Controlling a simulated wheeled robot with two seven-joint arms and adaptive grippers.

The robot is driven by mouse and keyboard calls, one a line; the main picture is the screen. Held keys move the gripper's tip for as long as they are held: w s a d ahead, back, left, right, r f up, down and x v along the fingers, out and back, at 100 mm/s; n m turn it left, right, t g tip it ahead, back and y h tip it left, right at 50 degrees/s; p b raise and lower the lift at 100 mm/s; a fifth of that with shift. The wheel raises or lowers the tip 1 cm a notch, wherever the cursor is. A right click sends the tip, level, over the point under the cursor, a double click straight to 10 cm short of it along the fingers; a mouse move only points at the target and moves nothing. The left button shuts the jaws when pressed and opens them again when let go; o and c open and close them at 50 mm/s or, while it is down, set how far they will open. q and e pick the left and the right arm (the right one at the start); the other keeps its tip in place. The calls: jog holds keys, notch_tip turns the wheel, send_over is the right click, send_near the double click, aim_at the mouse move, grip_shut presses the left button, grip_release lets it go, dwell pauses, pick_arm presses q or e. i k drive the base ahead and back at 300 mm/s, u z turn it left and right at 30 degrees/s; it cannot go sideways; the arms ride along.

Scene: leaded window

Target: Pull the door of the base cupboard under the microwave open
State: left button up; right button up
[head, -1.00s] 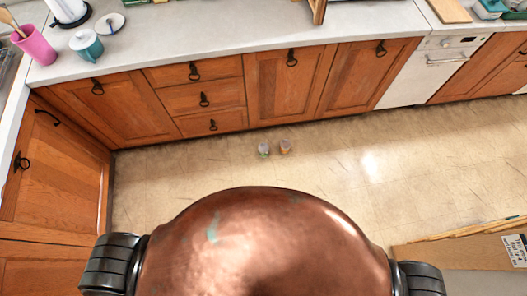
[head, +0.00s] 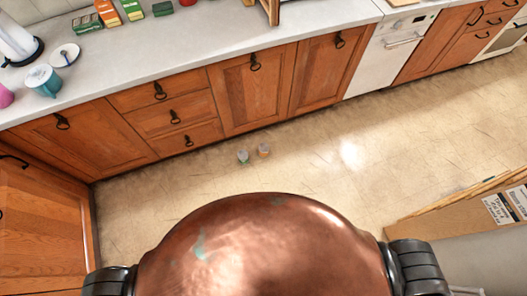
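No microwave shows in the head view, so I cannot tell which base cupboard stands under it. Wooden base cupboard doors line the far counter: a left door (head: 82,143), a middle door (head: 250,98) and a door right of it (head: 325,72). Each has a dark ring handle near its top, and all look closed. Another wooden door (head: 35,225) stands on the left side, cut by the picture edge. More wooden fronts (head: 440,45) lie right of the white appliance. Neither of my grippers is in view.
A bank of drawers (head: 172,118) sits between doors. A white dishwasher-like appliance (head: 388,50) stands right. Two small objects (head: 253,155) lie on the floor before the cupboards. A cardboard box (head: 470,220) is at lower right. The floor (head: 330,170) between is mostly clear.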

aim_at(325, 65)
jog(key=k, duration=0.55)
jog(key=z, duration=0.75)
jog(key=i, duration=1.85)
jog(key=u, duration=0.6)
